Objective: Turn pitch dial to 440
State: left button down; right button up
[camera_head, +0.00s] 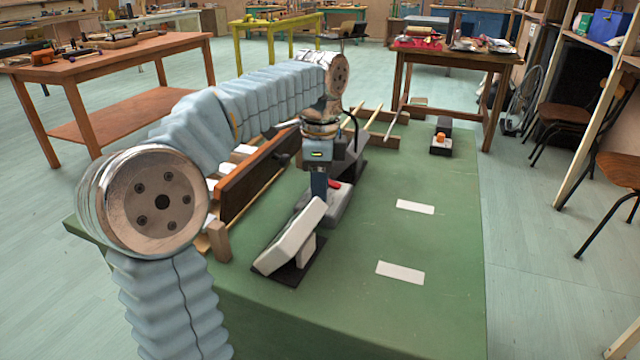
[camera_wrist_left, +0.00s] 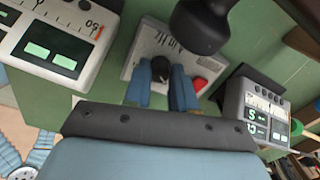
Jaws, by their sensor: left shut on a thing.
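My left gripper (camera_head: 319,188) points down over a grey-white box (camera_head: 338,206) on the green table. In the left wrist view, the two blue fingers of the left gripper (camera_wrist_left: 161,75) are closed on either side of a small dark dial knob (camera_wrist_left: 160,66) on this box (camera_wrist_left: 143,49). Dark lettering on its face is partly covered, and I cannot read a dial setting. A red button (camera_wrist_left: 199,84) sits beside the knob and also shows in the head view. My right gripper is not in view.
A tilted white unit (camera_head: 288,238) stands in front of the box; green displays show on a white unit (camera_wrist_left: 58,42) in the wrist view. A grey display unit (camera_wrist_left: 262,113) stands to the right there. An orange-knobbed box (camera_head: 440,147) is farther back. The right table area is mostly clear.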

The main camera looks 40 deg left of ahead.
pick_arm(q)
jog(key=shift+m, duration=0.3)
jog(key=shift+r+m+p, duration=0.1)
jog(key=shift+m+p, duration=0.65)
jog(key=shift+m, duration=0.05)
jog(key=shift+m+p, duration=0.35)
jog(key=shift+m, duration=0.55)
jog(key=m, duration=0.7)
jog(key=shift+m, duration=0.6)
jog(key=c, duration=0.9)
grip_release()
